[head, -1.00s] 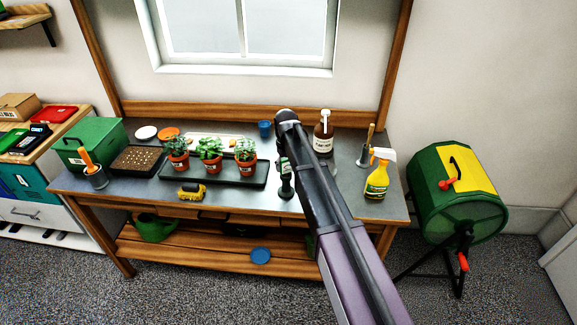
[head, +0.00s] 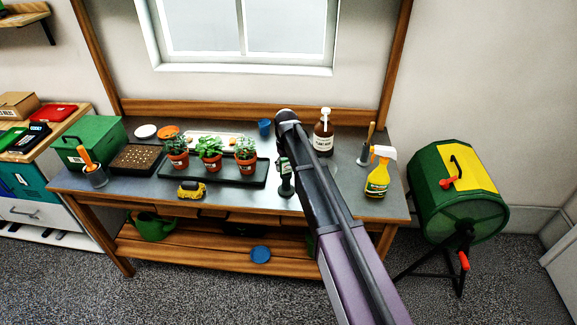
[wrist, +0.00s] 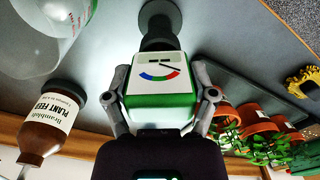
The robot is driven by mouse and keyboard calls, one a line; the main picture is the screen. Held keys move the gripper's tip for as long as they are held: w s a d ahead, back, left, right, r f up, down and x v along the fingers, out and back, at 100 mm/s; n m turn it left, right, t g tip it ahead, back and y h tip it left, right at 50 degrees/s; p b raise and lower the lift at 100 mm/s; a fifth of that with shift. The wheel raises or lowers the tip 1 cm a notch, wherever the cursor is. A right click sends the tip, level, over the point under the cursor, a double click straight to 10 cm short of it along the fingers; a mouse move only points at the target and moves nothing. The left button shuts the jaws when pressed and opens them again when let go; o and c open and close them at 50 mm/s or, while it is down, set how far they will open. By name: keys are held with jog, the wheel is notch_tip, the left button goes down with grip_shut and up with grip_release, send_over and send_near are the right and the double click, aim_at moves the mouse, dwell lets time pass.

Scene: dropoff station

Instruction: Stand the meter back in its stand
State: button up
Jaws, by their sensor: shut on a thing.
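The meter (wrist: 160,105) is a green block with a white dial face and a coloured scale. My gripper (wrist: 161,75) is shut on it, one finger on each side. The dark round stand (wrist: 160,20) is just beyond the meter in the wrist view, in line with it. In the head view the stand (head: 287,187) is near the bench's front edge, with the meter (head: 283,164) directly above it. The meter's lower end meets the stand in both views, but I cannot tell how deep it sits. My arm hides the gripper in the head view.
A brown plant feed bottle (head: 323,135) and a yellow spray bottle (head: 378,175) stand right of my arm. Potted plants (head: 210,152) in a black tray (head: 228,177) stand left of the stand.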

dwell(0.4)
jog(key=o, duration=1.2)
